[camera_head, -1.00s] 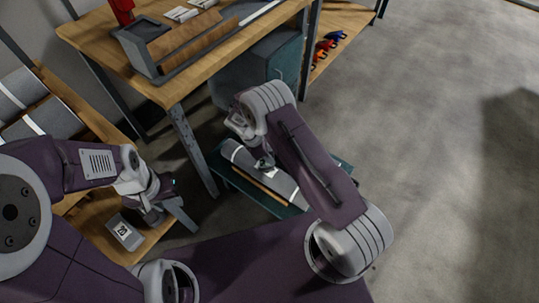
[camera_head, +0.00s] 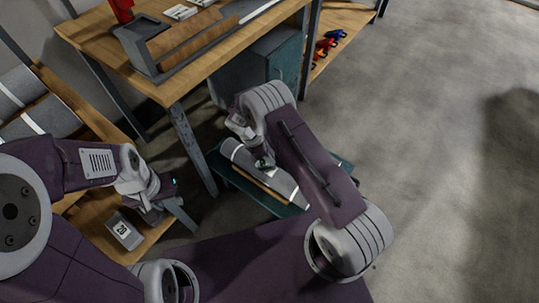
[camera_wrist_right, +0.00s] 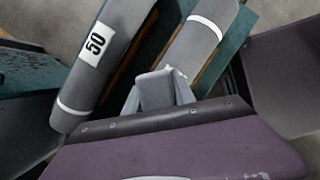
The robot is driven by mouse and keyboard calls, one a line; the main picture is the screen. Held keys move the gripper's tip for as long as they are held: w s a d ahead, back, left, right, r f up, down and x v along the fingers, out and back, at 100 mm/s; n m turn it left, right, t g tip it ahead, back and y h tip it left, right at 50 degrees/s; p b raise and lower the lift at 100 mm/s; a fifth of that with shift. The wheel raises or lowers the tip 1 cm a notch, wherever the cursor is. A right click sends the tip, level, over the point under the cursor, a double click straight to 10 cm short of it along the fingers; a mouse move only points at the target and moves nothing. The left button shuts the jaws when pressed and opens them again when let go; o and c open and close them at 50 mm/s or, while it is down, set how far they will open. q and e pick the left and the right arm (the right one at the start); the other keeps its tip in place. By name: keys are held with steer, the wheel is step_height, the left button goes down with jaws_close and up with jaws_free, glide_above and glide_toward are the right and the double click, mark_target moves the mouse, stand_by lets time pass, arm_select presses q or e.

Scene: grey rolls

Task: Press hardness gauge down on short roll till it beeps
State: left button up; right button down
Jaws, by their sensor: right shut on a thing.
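Two grey rolls lie on a teal stand in front of the workbench. In the right wrist view one roll (camera_wrist_right: 112,48) carries a "50" label and a white band; the other roll (camera_wrist_right: 196,48) has a white band. I cannot tell which is the short one. My right gripper (camera_head: 262,160) is low over the rolls, shut on a grey block-shaped thing (camera_wrist_right: 157,90), apparently the hardness gauge. Whether it touches a roll is unclear. My left gripper (camera_head: 164,200) is above the lower wooden shelf, near a grey piece labelled "20" (camera_head: 124,230); its jaws are not clear.
The wooden workbench (camera_head: 205,65) with a grey tray stands behind the rolls. A teal cabinet (camera_head: 262,75) is under it. More grey rolls (camera_head: 35,112) lie on a rack at left. The floor at right is clear.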

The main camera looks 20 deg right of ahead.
stand_by(0.6)
step_height(320, 180, up, 7)
steer(key=p, duration=0.6)
stand_by(0.3)
